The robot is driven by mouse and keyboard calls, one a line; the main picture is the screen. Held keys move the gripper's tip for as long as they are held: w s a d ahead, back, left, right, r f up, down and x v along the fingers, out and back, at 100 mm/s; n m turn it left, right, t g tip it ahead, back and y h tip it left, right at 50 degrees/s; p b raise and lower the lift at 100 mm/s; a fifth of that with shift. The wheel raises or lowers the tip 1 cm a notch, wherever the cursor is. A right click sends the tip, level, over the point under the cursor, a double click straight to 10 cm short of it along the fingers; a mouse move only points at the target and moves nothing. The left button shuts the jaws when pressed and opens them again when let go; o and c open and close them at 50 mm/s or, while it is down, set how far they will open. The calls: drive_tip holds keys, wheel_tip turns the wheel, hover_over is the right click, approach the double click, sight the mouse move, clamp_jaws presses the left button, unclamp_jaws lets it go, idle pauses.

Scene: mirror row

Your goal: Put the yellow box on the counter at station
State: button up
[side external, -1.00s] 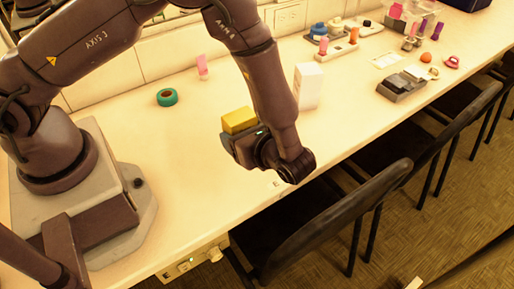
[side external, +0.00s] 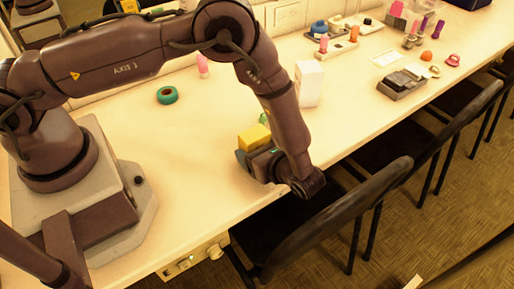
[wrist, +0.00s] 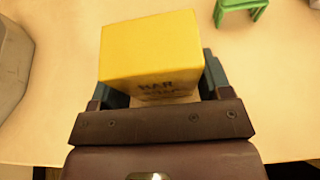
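The yellow box (side external: 254,137) is between the fingers of my gripper (side external: 257,153), over the counter (side external: 190,140) near its front edge. In the wrist view the yellow box (wrist: 152,48) sits between the two dark teal fingers of my gripper (wrist: 160,88), which is shut on it. Dark lettering shows on the box's near face. I cannot tell whether the box's underside touches the counter. No station marking can be read in these views.
A green object (wrist: 240,8) lies just beyond the box. A white box (side external: 308,83) stands to the right, and a green tape roll (side external: 167,95) lies to the left. Chairs (side external: 345,215) line the front edge. Counter between tape and gripper is clear.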

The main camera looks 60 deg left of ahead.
drive_tip(key=shift+o, duration=1.4)
drive_tip(key=shift+d+r, duration=0.1)
drive_tip(key=shift+r, duration=0.1)
drive_tip(key=v, duration=1.2)
drive_tip(key=w+a+r+n+g+h, duration=0.1)
drive_tip(key=w+a+r+n+h, duration=0.15)
drive_tip(key=r, duration=0.55)
drive_tip(key=s+a+r+n+t+h, duration=0.1)
drive_tip(key=s+a+r+n+h, duration=0.3)
drive_tip(key=a+r, duration=0.3)
drive_tip(key=s+a+r+n+h, duration=0.3)
drive_tip(key=s+a+r+n, duration=0.15)
drive_tip(key=r, duration=0.45)
drive_tip(key=s+a+r+n+t+h, duration=0.4)
drive_tip(key=s+n, duration=0.3)
drive_tip(key=s, duration=0.2)
drive_tip(key=shift+s+t, duration=0.2)
drive_tip(key=shift+t, duration=0.6)
